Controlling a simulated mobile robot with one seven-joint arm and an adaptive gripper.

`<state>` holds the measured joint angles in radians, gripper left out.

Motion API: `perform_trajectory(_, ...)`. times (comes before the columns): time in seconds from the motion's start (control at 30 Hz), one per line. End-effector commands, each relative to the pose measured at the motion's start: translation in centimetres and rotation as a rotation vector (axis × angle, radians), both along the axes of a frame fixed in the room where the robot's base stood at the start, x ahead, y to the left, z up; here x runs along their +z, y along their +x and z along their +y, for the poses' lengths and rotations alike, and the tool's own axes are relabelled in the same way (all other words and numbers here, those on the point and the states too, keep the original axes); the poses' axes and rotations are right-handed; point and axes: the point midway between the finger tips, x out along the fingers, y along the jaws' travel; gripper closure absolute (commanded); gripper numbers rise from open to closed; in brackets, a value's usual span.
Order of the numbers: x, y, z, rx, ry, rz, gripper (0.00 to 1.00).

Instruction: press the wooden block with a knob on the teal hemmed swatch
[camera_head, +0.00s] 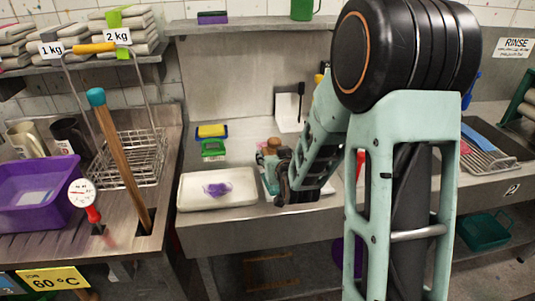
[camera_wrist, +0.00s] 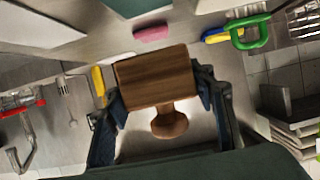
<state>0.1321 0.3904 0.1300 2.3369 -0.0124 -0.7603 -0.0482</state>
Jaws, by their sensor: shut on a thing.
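The wooden block (camera_wrist: 155,78) is between my gripper's fingers in the wrist view, with its round knob (camera_wrist: 168,123) toward the bottom of the picture. My gripper (camera_wrist: 160,92) is shut on the block's sides. In the head view my gripper (camera_head: 277,172) is above the sink-side counter, just right of a white tray, and the brown knob (camera_head: 273,144) shows at its top. A small teal patch (camera_head: 262,162) shows beside the gripper. I cannot tell whether it is the hemmed swatch. Contact beneath the block is hidden.
The white tray (camera_head: 188,193) holds a purple patch. A yellow-and-blue sponge (camera_head: 211,130) and green item (camera_head: 213,150) lie behind it. At left are a purple tub (camera_head: 30,200), wire basket (camera_head: 143,165) and blue-topped wooden stick (camera_head: 122,160). My arm hides much of the right.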

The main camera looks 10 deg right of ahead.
Motion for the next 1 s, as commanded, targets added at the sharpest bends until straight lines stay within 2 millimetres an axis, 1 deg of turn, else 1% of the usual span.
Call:
perform_trajectory(0.63, -0.2, 0.0, 0.0, 0.001, 0.000, -0.001, 0.78)
perform_trajectory(1.0, -3.1, 0.0, 0.1, 0.001, 0.000, -0.001, 0.78)
